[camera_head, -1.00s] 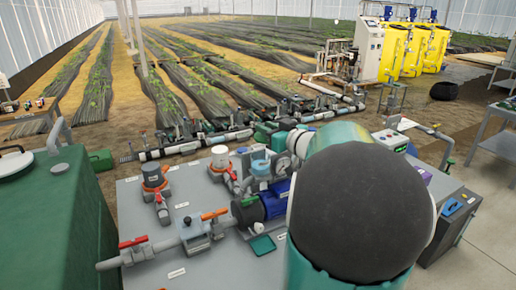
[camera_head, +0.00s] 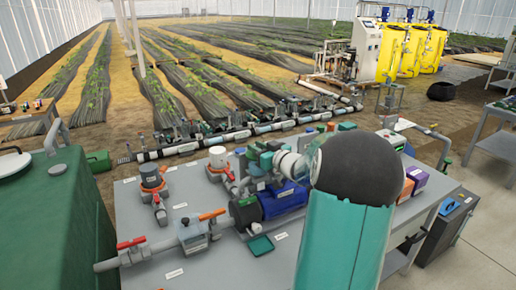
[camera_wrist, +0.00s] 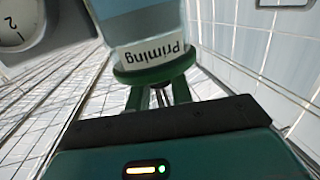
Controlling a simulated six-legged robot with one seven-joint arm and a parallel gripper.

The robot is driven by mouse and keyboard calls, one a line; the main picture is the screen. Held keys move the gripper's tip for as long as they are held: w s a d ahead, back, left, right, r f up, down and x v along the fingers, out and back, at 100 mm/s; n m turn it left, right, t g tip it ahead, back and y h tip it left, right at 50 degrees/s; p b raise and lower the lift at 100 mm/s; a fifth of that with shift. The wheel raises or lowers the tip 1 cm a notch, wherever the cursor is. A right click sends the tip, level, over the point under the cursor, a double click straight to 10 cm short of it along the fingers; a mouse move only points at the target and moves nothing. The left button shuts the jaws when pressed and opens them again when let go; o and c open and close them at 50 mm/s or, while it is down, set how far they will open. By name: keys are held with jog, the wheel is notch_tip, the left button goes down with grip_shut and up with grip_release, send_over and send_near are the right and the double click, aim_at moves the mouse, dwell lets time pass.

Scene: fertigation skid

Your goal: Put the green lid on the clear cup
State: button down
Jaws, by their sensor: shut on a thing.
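In the wrist view the green lid (camera_wrist: 155,72) is a round disc held between the two green fingers of my gripper (camera_wrist: 158,95). The clear cup (camera_wrist: 145,22) has a white "Priming" label, which reads upside down in this view, and bluish contents. The lid is in line with the cup's labelled end and looks touching or very close to it. I cannot tell whether it is seated. In the head view my arm and gripper hide the cup.
A round gauge (camera_wrist: 18,25) is close beside the cup. The grey skid table (camera_head: 215,262) carries a blue pump (camera_head: 283,201), red-handled valves and a small green tray (camera_head: 260,246). A large green tank (camera_head: 60,220) stands at the left.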

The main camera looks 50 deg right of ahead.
jog(key=shift+f, duration=0.15)
jog(key=c, duration=1.2)
grip_release()
jog(key=shift+c, duration=0.2)
